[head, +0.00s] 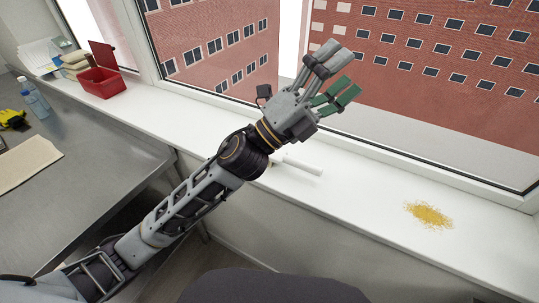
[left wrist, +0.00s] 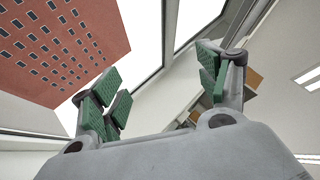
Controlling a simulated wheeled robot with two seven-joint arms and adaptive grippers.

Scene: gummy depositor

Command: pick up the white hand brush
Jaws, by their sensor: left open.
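A white object with a rod-like handle, seemingly the white hand brush (head: 305,166), lies on the white window sill (head: 370,190) in the head view. My left wrist hides its left part, so I cannot see any bristles. My left gripper (head: 335,78) is raised in front of the window, above and to the right of the handle, apart from it. Its green-padded fingers are spread and empty, as the left wrist view (left wrist: 160,85) also shows. The brush does not show in the left wrist view. My right gripper is not in view.
A patch of yellow crumbs (head: 430,215) lies on the sill at right. An open red box (head: 101,83) stands on the sill at left, beside stacked packets. A grey metal table (head: 95,165) at left holds a water bottle (head: 34,98), a yellow-black item and a beige board.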

